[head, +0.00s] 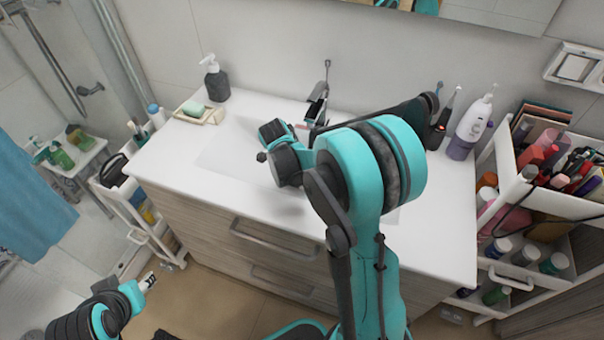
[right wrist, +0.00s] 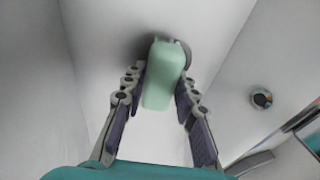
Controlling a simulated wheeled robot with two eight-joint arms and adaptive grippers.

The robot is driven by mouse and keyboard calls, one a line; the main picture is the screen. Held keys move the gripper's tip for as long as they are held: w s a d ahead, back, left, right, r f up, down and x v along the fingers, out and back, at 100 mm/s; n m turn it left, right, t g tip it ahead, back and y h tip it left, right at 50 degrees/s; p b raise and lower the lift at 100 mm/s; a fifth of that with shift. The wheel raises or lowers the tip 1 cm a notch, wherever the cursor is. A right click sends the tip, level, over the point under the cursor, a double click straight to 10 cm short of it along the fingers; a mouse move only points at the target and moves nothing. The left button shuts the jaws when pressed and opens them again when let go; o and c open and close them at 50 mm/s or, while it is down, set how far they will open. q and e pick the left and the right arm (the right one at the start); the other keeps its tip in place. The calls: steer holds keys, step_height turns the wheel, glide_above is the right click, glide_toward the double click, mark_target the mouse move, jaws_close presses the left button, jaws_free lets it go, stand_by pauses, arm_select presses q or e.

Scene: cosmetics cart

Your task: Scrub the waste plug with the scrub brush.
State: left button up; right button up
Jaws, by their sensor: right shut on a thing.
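The scrub brush (right wrist: 162,84) shows in the right wrist view as a pale green block between the fingers of my right gripper (right wrist: 160,76), which is shut on it. The brush is inside the white basin. A round grey metal edge, likely the waste plug (right wrist: 186,53), shows just behind the brush's far end; the rest is hidden. I cannot tell whether the brush touches it. In the head view my right arm covers the gripper, brush and plug.
The white washbasin counter (head: 160,160) has a faucet (head: 319,100) at its back. A soap dispenser (head: 215,80) and soap dish (head: 200,112) stand left; toothbrushes and a lilac bottle (head: 470,130) stand right. A basin hole (right wrist: 261,98) shows to the right. Carts flank the counter.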

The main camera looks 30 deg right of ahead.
steer(key=shift+w+d, duration=0.3)
steer(key=shift+d, duration=0.1)
steer(key=shift+w+d, duration=0.6)
steer(key=shift+d, duration=0.05)
steer(key=shift+c, duration=0.5)
steer(key=shift+r, duration=0.1)
step_height(320, 180, up, 7)
steer(key=p, duration=0.5)
